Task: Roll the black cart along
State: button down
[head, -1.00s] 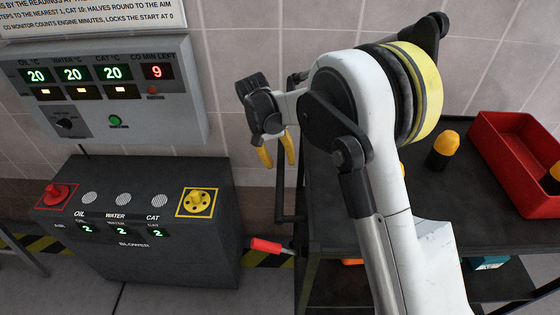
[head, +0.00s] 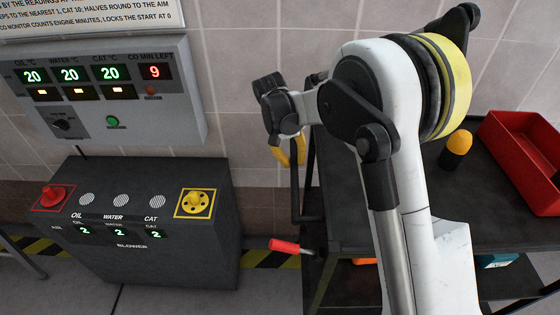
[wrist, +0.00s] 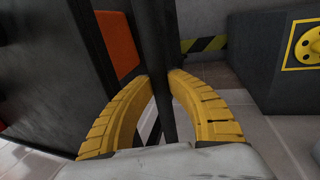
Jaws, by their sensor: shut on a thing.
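The black cart (head: 430,230) stands at the right in the head view, with flat dark shelves. A black upright handle bar (head: 295,190) is at its left end. My gripper (head: 289,154) has yellow fingers at the bar's upper part. In the wrist view the fingers (wrist: 160,90) are shut around the bar (wrist: 155,45), one on each side. My white arm hides part of the cart's top, and the wheels are out of sight.
A dark blower box (head: 150,235) stands on the floor left of the cart, with a gap between. A red-handled lever (head: 285,246) sticks out at the cart's lower left. A red tray (head: 520,150) and a yellow-topped black item (head: 456,148) are on top. The tiled wall is behind.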

jog(key=d, duration=1.3)
jog(key=s+d+b, duration=0.1)
jog(key=d, duration=1.2)
jog(key=d+b, duration=0.1)
jog(key=d, duration=1.3)
jog(key=shift+s, duration=0.25)
jog(key=shift+a, duration=0.1)
jog(key=c, duration=1.3)
grip_release()
jog(key=shift+o, duration=0.2)
jog(key=v, duration=1.2)
